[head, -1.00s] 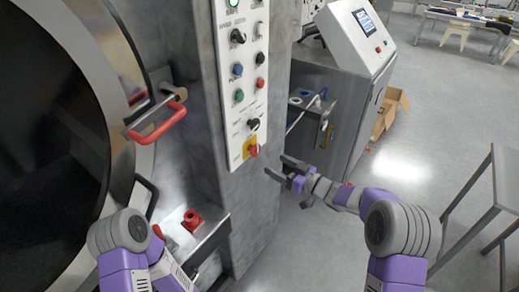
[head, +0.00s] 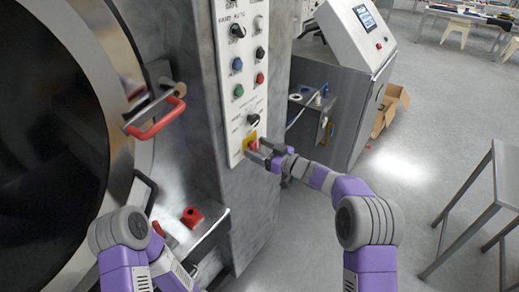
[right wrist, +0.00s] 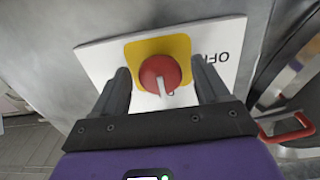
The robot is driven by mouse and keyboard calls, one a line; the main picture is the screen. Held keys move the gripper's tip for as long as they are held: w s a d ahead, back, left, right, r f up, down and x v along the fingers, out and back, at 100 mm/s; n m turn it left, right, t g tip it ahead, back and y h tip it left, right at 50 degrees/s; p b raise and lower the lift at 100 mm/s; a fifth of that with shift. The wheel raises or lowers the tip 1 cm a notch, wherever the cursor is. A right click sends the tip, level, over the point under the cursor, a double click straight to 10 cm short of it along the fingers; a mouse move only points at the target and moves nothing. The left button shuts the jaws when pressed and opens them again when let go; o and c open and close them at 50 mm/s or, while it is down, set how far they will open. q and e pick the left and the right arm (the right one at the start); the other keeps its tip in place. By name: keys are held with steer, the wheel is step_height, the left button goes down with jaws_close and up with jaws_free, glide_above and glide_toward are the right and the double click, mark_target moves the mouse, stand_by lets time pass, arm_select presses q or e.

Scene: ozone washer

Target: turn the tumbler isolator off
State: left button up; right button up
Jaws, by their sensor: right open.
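The tumbler isolator is a red rotary knob (right wrist: 160,74) on a yellow plate (right wrist: 178,45), at the bottom of the white control panel. In the head view the knob (head: 253,145) is partly hidden by my right gripper (head: 258,150). My right gripper also shows in the right wrist view (right wrist: 162,88). It is open, with one finger on each side of the knob and a gap to both. The knob's pale pointer mark points down in the wrist view, and "OFF" lettering is to its right. My left arm is at the lower left; its gripper is out of view.
The white panel (head: 240,80) carries several other knobs and buttons above the isolator. A red door handle (head: 157,120) sticks out to the left, with a red fitting (head: 192,217) below. A grey cabinet (head: 350,80) stands behind at right.

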steer(key=c, duration=1)
steer(key=n+b, duration=0.2)
steer(key=n, duration=0.2)
steer(key=shift+f+n, duration=0.1)
steer(key=shift+n, duration=0.2)
steer(key=n+b, duration=0.2)
steer(key=n, duration=0.2)
steer(key=shift+w+d+n+b, duration=0.1)
steer(key=shift+n+b, duration=0.2)
steer(key=shift+b, duration=0.05)
steer(key=n+b, duration=0.3)
steer(key=n, duration=0.2)
steer(key=shift+n+b, duration=1)
steer(key=shift+n, duration=0.9)
steer(key=shift+r, duration=0.2)
